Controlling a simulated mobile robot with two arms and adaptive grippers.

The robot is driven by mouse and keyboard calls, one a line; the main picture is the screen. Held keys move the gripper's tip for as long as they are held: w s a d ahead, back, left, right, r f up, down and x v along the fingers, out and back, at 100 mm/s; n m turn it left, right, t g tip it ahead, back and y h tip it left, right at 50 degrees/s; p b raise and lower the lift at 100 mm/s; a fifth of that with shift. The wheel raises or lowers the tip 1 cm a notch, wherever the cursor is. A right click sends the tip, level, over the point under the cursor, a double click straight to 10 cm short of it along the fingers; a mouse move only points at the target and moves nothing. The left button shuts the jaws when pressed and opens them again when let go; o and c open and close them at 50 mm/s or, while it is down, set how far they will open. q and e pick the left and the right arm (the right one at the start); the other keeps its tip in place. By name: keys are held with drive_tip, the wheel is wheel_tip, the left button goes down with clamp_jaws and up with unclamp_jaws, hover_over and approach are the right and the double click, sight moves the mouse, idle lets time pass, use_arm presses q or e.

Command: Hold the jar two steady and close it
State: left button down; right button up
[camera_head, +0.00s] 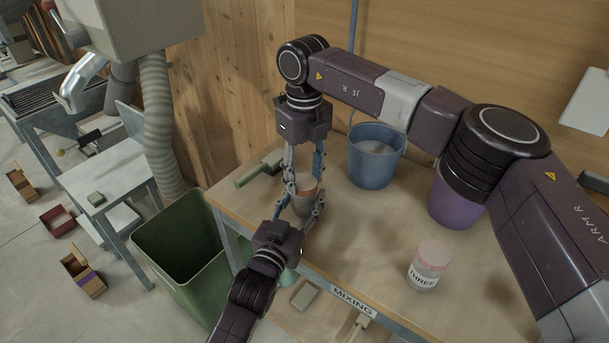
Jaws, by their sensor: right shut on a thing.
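A small jar (302,207) with a pinkish-tan lid (306,182) stands between my two grippers near the left end of the table. I take it for jar two, but its label is hidden. My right gripper (305,184) reaches down from above and is shut at the lid, with a finger on each side. My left gripper (299,203) comes from the front, lower down, with its fingers on both sides of the jar's body. Whether they press on it is hard to tell. The fingers hide part of the jar and the lid's seating.
A jar labelled THREE (428,270) with a pink lid stands front right on the table (375,265). A blue bucket (375,160) and a purple bucket (452,208) stand behind. A green scoop-like tool (258,170) lies at left. A green bin (190,255) stands beside the table.

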drive_tip(key=m, duration=0.6)
drive_tip(key=shift+a, duration=0.1)
drive_tip(key=m, duration=0.5)
use_arm(q)
drive_tip(key=shift+f, duration=0.1)
use_arm(e)
drive_tip(key=m, duration=1.2)
drive_tip(key=shift+w, duration=0.1)
drive_tip(key=o, duration=0.8)
wheel_tip(320, 180, up, 12)
